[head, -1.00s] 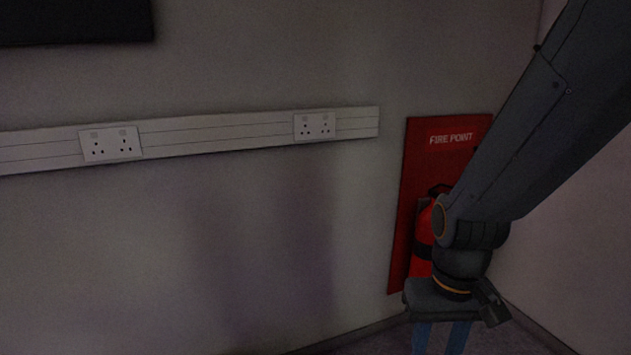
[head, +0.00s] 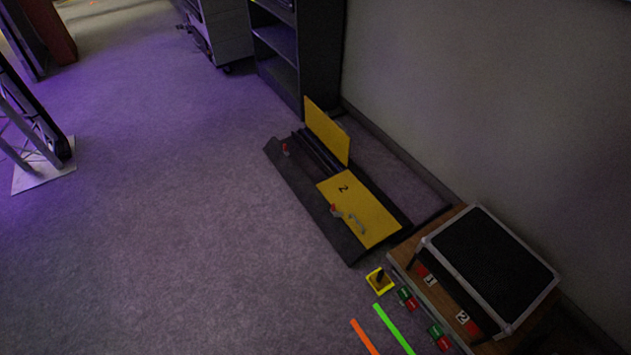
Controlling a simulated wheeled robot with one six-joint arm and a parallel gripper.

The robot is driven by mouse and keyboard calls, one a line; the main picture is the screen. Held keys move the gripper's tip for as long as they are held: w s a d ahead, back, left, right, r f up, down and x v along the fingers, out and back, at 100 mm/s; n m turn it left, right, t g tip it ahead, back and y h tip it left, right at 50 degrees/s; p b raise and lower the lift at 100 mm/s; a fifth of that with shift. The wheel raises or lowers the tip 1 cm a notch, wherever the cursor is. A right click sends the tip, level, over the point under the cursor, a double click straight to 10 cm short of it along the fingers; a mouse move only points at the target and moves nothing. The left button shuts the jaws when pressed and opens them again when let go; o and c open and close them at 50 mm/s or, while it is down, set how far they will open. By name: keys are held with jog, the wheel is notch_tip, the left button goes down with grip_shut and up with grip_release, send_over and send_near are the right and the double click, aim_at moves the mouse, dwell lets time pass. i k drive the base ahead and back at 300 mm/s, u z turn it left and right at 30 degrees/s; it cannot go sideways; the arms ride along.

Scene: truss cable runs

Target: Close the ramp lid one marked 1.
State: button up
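A black cable ramp (head: 289,185) lies on the carpet in the middle of the head view, near the wall. Its far yellow lid (head: 327,131) stands up on its hinge side, with the dark channel (head: 318,151) below it uncovered. No number shows on this raised lid from here. The near yellow lid (head: 372,215) lies flat and is marked 2. A small red-topped part (head: 285,150) sits on the ramp by the open section, and a similar one (head: 335,210) sits by lid 2. My gripper is not in view now.
A wooden unit with a black-topped case (head: 490,263) stands at lower right. A yellow block (head: 379,281), a green strip (head: 393,327) and an orange strip (head: 364,337) lie nearby. Dark shelving (head: 278,45) stands beyond the ramp. A truss base (head: 42,172) is at left; carpet between is clear.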

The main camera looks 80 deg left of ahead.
aim_at(337, 139)
jog(key=z, duration=1.7)
jog(key=i, duration=0.65)
jog(key=u, duration=4.6)
jog(key=i, duration=0.5)
jog(key=u, duration=0.05)
jog(key=k, duration=0.65)
jog(key=u, duration=0.65)
jog(key=i, duration=1.05)
jog(key=u, duration=0.5)
